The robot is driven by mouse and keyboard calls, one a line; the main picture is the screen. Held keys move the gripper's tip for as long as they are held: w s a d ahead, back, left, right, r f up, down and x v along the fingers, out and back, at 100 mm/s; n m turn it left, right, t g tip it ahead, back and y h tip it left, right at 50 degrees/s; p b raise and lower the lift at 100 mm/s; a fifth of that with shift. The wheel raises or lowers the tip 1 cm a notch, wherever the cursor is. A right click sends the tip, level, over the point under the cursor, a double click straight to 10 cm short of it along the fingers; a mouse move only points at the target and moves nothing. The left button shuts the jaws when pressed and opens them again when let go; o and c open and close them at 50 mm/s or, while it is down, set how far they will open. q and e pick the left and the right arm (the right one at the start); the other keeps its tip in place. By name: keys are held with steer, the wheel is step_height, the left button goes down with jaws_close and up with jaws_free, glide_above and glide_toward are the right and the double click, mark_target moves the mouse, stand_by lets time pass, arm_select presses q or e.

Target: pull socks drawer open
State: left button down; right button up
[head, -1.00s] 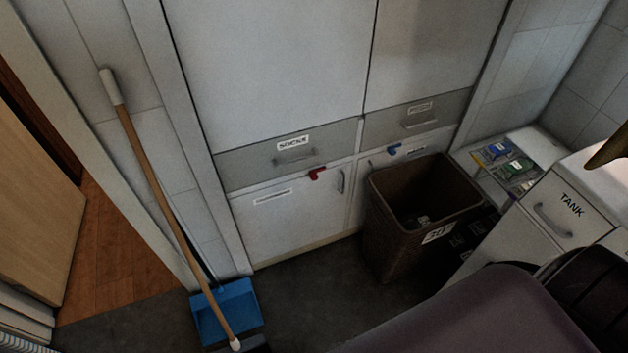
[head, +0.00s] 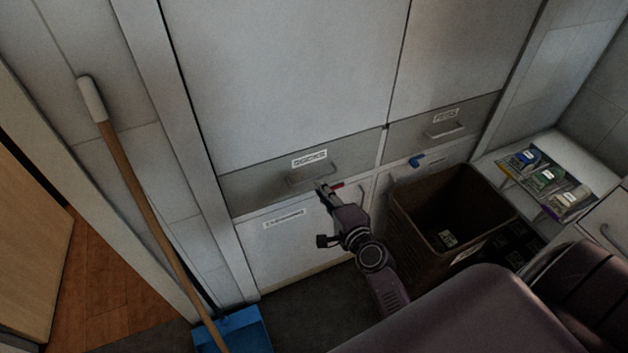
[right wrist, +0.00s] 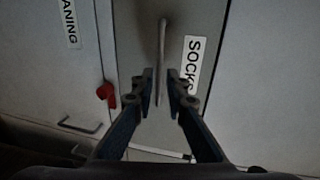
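The socks drawer (head: 255,186) is a grey drawer front with a white SOCKS label (head: 309,159) and a bar handle (head: 305,178). It looks closed, flush with the cabinet. My right gripper (head: 322,187) is at the right end of the handle in the head view and partly covers it. In the right wrist view, my right gripper (right wrist: 160,75) is open, with a finger on each side of the handle (right wrist: 162,50). The label (right wrist: 192,65) is just right of the handle there. I cannot tell whether the fingers touch the handle. My left gripper is not in view.
A red hook (right wrist: 106,95) is just below the drawer. A brown bin (head: 432,225) stands to the right. A broom (head: 150,215) and a blue dustpan (head: 243,330) are at the left. A second grey drawer (head: 400,140) is right of the socks drawer.

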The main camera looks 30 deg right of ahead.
mark_target(314, 179)
steer(key=x, duration=0.6)
jaws_close()
steer(key=shift+f, duration=0.1)
stand_by(0.3)
